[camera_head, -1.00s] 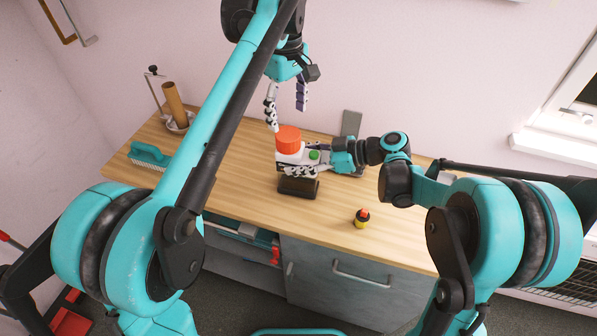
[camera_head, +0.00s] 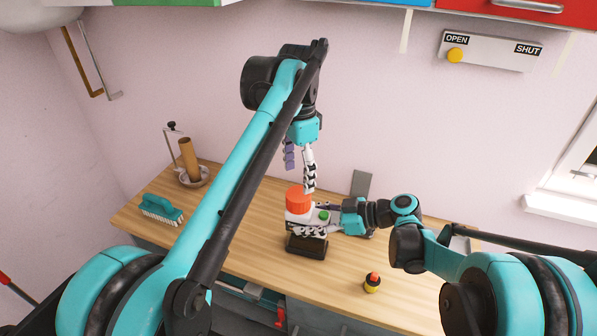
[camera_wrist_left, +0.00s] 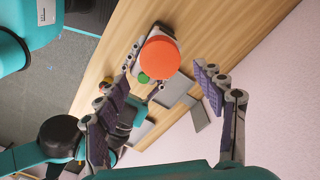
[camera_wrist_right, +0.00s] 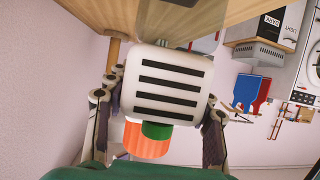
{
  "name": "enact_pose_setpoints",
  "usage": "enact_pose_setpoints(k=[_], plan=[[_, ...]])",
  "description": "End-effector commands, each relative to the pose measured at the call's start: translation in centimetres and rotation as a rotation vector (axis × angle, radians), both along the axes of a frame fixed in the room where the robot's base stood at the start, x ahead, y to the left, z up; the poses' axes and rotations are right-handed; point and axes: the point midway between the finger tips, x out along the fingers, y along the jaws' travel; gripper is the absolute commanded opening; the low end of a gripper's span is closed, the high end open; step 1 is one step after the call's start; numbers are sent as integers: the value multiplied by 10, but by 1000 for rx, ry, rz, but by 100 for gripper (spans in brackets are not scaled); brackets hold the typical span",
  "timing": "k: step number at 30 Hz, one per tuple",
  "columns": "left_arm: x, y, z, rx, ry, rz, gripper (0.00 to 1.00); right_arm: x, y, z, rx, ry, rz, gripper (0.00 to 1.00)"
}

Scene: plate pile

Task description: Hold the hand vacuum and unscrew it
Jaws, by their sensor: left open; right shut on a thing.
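The hand vacuum has a white body (camera_head: 297,217) with a round orange cap (camera_head: 298,201) on top and a green button (camera_head: 324,216). It sits upright over a dark block (camera_head: 306,246) on the table. My right gripper (camera_head: 318,229) is shut on the white body from the right. In the right wrist view the slotted white end (camera_wrist_right: 168,85) lies between its fingers. My left gripper (camera_head: 299,180) is open just above the cap, fingers pointing down. In the left wrist view the orange cap (camera_wrist_left: 160,57) shows beyond and between the spread fingers, with no clear contact.
On the wooden table (camera_head: 260,258) are a teal brush (camera_head: 161,209), a brown roll on a stand (camera_head: 189,160), a grey plate (camera_head: 361,183) and a small yellow-black object with a red top (camera_head: 373,283). An OPEN/SHUT panel (camera_head: 490,51) is on the wall. The table's front middle is clear.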

Motion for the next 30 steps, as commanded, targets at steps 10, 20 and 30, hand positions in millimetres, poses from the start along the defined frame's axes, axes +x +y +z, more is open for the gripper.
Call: enact_pose_setpoints(k=[10, 20, 30], plan=[[0, 0, 0, 0, 0, -817, 69, 0, 0, 0, -1, -1, 0, 0], [0, 0, -1, 0, 0, -1209, 69, 0, 0, 0, -1, 0, 0, 0], [0, 0, -44, 0, 0, -1232, 69, 0, 0, 0, -1, 0, 0, 0]])
